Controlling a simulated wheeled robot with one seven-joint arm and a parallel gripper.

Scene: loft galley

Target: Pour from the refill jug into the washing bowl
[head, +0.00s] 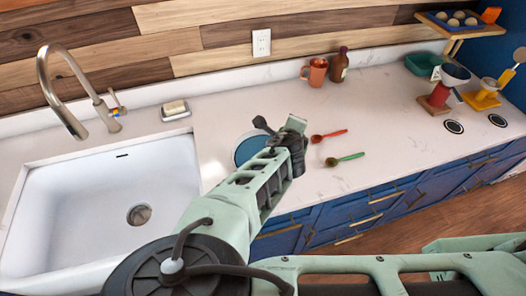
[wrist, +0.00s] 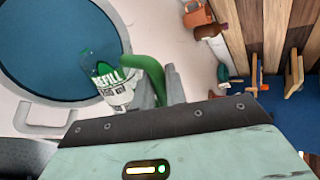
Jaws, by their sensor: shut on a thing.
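The refill jug (wrist: 115,88), clear with a white REFILL label and a green handle (wrist: 150,72), is in the wrist view. My gripper (wrist: 162,86) is shut on the jug's handle. The jug's clear upper end reaches over the near right rim of the washing bowl (wrist: 68,98), a round pale bowl with a blue inside. No stream is visible. In the head view the bowl (head: 246,150) stands on the counter right of the sink, mostly hidden behind my arm. The jug cannot be made out there. I cannot tell how far it is tilted.
The white sink (head: 100,205) and tap (head: 75,100) are at left, with a soap dish (head: 175,111) behind. An orange mug (head: 315,72) and brown bottle (head: 339,65) stand at the back.

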